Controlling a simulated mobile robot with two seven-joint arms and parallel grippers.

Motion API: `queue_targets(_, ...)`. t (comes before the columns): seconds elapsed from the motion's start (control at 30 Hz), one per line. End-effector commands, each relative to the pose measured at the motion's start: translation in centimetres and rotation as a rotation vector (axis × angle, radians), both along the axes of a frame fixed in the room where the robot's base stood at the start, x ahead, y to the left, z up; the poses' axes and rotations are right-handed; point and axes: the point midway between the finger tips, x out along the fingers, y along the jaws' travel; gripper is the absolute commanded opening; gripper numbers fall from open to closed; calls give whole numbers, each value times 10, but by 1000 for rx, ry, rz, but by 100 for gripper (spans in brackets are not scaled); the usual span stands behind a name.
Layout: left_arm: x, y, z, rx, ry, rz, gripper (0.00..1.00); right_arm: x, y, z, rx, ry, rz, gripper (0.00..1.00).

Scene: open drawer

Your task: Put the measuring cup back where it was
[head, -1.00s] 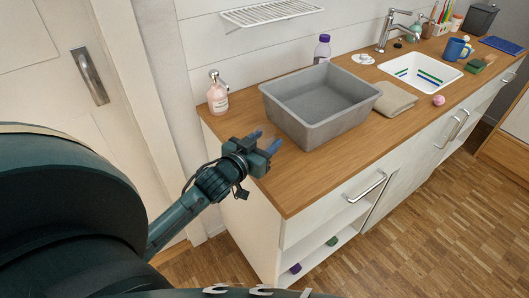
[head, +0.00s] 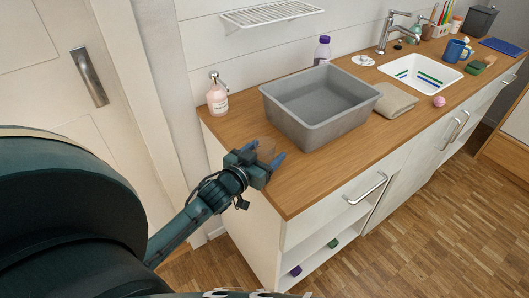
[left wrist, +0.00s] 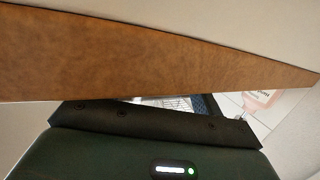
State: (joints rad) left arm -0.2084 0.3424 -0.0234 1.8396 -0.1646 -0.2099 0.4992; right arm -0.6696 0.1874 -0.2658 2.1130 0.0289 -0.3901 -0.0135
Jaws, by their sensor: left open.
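My left gripper (head: 264,155) is at the near left end of the wooden counter, in front of the grey tub. Its two blue fingers are spread apart. A faint, see-through brownish shape (head: 266,147) shows between and behind the fingers; I cannot tell whether it is the measuring cup. No other measuring cup is clear in either view. In the left wrist view, a strip of wood (left wrist: 150,55) crosses above the dark gripper body, and the fingertips cannot be made out. My right gripper is not in view.
The grey tub (head: 320,127) takes up the counter's middle, with a folded cloth (head: 396,100) to its right. A pink soap bottle (head: 218,97) stands at the back left. The drawer handle (head: 366,188) is on the counter's front. The sink (head: 420,71) is farther right.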

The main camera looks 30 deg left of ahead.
Motion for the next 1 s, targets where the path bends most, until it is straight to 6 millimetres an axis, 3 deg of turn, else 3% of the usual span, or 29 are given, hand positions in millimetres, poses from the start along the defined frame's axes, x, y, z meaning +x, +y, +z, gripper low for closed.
queue_targets(0.27,-9,0,2,0,3,0,68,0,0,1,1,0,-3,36)
queue_targets(0.7,-93,1,16,0,2,0,68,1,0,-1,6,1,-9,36)
queue_targets(1.0,-118,2,20,-1,0,1,68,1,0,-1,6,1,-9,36)
